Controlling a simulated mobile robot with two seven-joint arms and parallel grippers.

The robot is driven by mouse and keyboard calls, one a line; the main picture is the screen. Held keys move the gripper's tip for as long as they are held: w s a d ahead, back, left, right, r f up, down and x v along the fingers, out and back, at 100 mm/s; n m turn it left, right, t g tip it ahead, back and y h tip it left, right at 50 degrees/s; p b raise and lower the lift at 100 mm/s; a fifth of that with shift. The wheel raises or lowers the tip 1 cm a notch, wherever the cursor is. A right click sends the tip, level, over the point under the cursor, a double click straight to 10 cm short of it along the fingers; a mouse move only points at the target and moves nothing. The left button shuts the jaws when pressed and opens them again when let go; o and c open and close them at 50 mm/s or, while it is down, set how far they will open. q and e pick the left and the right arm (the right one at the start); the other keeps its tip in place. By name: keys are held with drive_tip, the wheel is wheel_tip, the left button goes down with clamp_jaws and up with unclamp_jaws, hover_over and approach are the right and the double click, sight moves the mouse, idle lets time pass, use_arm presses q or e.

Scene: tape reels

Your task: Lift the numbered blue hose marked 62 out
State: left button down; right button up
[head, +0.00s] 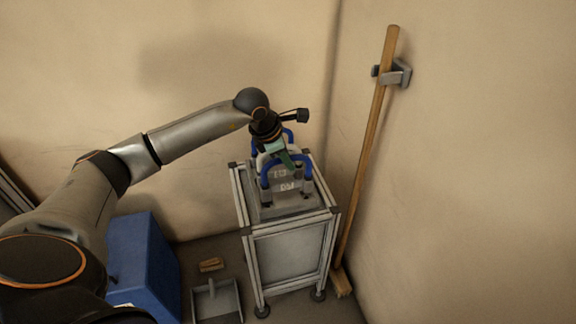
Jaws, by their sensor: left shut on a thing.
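Blue looped hoses stand on a grey metal base on top of a framed cart (240,199). The front blue hose (273,164) arches between grey fittings. A rear blue hose (290,136) shows behind it, partly hidden by my left gripper. Small white labels sit on the base, but their numbers are too small to read, so I cannot tell which hose is 62. My left gripper (284,160) comes down from above among the hoses and is shut on a blue hose; its fingertips are partly hidden. My right gripper is out of view.
A wooden broom (368,140) leans in a wall holder right of the cart. A blue box (140,262), a grey dustpan (216,300) and a small wooden brush (211,265) are on the floor at left. Walls close in behind and at right.

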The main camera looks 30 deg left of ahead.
use_arm(q)
drive_tip(key=s+d+r+p, duration=0.1)
drive_tip(key=s+d+r, duration=0.1)
drive_tip(key=s+r, duration=0.3)
drive_tip(key=s+d+r+p, duration=0.2)
drive_tip(key=s+r, duration=0.4)
drive_tip(key=r, duration=0.3)
drive_tip(key=shift+s+d+r, duration=0.2)
drive_tip(key=shift+d+r, duration=0.05)
drive_tip(key=shift+d, duration=0.5)
drive_tip(key=shift+f, duration=0.1)
